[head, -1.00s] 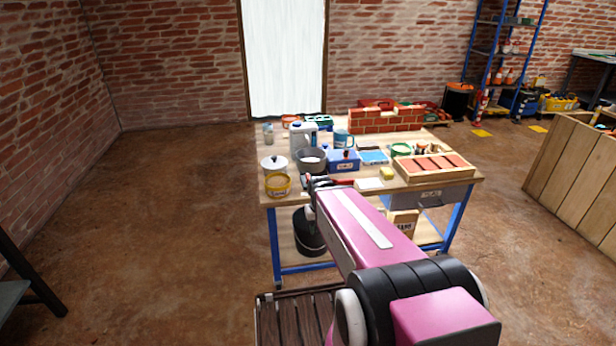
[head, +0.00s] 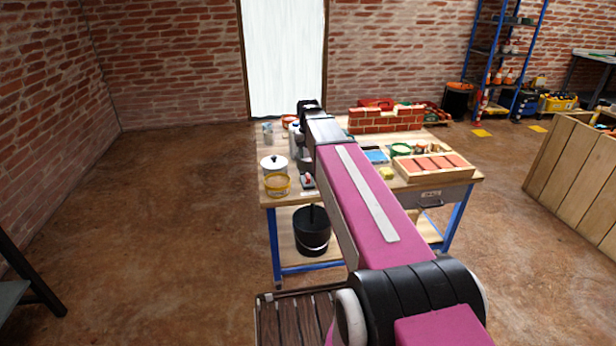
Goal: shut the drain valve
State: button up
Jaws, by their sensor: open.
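My gripper (head: 308,106) is the dark end of my raised arm, in front of the back of the workbench (head: 283,206) in the head view. It is open, with nothing seen in it; its fingers are small and hard to make out. I cannot pick out the drain valve for certain. A small grey and red item (head: 308,181) lies near the bench's front edge, just left of my arm; it is too small to identify. My arm hides the middle of the bench top.
A white lidded pot (head: 274,163) and a yellow tub (head: 277,185) stand at the bench's front left. A small brick wall (head: 386,120) stands at the back, with a wooden tray of bricks (head: 434,166) at the right. A black bucket (head: 312,232) sits below. Floor to the left is clear.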

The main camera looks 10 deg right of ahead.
aim_at(308, 176)
jog(key=shift+w+f, duration=0.15)
jog(key=shift+f, duration=5.05)
grip_shut()
